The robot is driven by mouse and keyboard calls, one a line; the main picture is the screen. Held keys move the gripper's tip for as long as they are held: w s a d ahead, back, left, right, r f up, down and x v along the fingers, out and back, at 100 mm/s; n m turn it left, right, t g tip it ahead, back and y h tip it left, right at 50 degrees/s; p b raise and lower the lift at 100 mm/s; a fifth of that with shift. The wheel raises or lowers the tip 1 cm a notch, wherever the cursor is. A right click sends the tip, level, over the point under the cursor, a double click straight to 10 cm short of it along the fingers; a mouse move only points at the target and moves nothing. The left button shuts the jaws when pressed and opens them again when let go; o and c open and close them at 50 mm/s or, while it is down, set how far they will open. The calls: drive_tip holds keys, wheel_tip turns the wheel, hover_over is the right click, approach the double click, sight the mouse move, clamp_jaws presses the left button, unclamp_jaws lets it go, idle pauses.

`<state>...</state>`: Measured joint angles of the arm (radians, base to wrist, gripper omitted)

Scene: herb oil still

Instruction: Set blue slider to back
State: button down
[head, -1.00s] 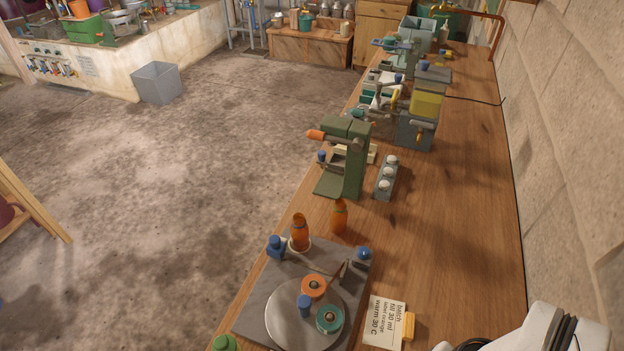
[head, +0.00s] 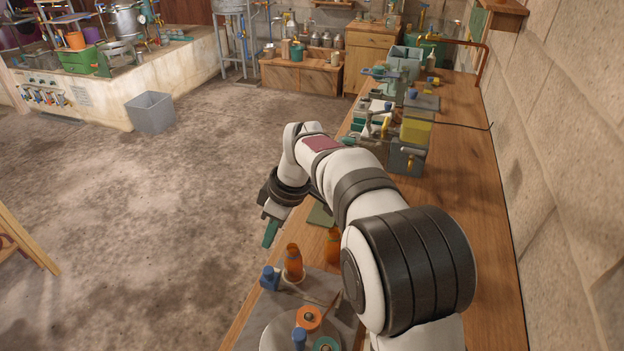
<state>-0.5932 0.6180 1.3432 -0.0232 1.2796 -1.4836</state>
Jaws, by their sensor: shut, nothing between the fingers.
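Several blue parts show in the head view, and I cannot tell for sure which is the blue slider. A blue block with a knob (head: 269,278) stands at the left edge of the grey plate (head: 321,287), beside an orange bottle (head: 293,262). A small blue peg (head: 299,338) stands on the round disc. My gripper (head: 270,234) is shut and empty, with teal fingers pointing down, beyond the blue block near the bench's left edge. It appears apart from the block. My arm hides most of the green press and its blue knob, leaving a bit of green base (head: 321,215).
A second orange bottle (head: 333,246) stands partly behind my arm. Orange (head: 309,318) and teal (head: 326,345) round pieces sit on the disc (head: 277,335). Grey and yellow devices (head: 416,132) stand farther along the bench (head: 464,200). The right strip of bench is clear.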

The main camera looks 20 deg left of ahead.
drive_tip(key=a+f+n, duration=0.2)
drive_tip(key=a, duration=0.1)
drive_tip(key=a+n, duration=0.1)
drive_tip(key=a, duration=0.1)
drive_tip(key=shift+f, duration=0.4)
drive_tip(key=shift+w+d+f, duration=0.1)
drive_tip(key=shift+d+f, duration=0.1)
drive_tip(key=shift+f, duration=2.15)
drive_tip(key=shift+w+d+f, duration=0.1)
drive_tip(key=shift+d+f, duration=0.05)
drive_tip(key=shift+f, duration=2.2)
drive_tip(key=shift+d, duration=0.1)
drive_tip(key=d, duration=1.3)
drive_tip(key=shift+d, duration=0.25)
